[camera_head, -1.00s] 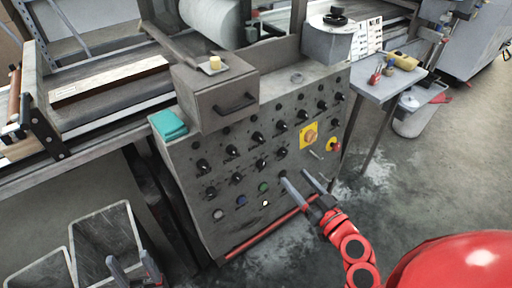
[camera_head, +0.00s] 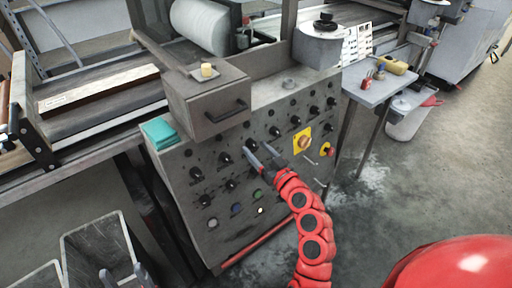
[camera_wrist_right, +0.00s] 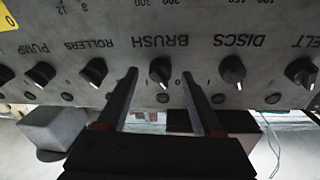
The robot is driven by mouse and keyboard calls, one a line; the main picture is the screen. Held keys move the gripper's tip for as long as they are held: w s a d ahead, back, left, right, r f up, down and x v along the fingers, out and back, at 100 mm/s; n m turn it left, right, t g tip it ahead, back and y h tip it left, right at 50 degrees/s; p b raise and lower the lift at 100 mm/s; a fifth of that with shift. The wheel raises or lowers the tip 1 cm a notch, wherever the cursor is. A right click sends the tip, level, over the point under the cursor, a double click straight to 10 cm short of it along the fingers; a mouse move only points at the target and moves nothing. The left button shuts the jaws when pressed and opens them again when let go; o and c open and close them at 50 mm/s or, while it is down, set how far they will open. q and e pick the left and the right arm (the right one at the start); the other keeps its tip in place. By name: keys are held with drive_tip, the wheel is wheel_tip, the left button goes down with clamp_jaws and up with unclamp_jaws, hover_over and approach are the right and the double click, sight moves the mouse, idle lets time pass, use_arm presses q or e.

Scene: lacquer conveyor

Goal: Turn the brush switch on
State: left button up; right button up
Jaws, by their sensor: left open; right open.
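The brush switch (camera_wrist_right: 160,70) is a black rotary knob under the upside-down label BRUSH on the grey control panel (camera_head: 215,165). My right gripper (camera_wrist_right: 160,78) is open, with one finger on each side of this knob in the right wrist view. Whether the fingers touch it, I cannot tell. In the head view my right gripper (camera_head: 257,148) is at the middle of the panel's upper knob row, partly covering the knob there. My left gripper (camera_head: 121,270) is open and empty at the bottom left, over the bins.
The discs knob (camera_wrist_right: 232,70) and rollers knob (camera_wrist_right: 94,71) flank the brush switch closely. A yellow plate with an emergency-type knob (camera_head: 304,141) is right of my right gripper. A drawer box (camera_head: 208,100) juts out above the panel. Grey bins (camera_head: 98,250) stand at lower left.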

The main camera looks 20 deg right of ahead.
drive_tip(key=shift+w+a, duration=0.1)
drive_tip(key=shift+w, duration=0.35)
drive_tip(key=shift+c, duration=0.3)
clamp_jaws()
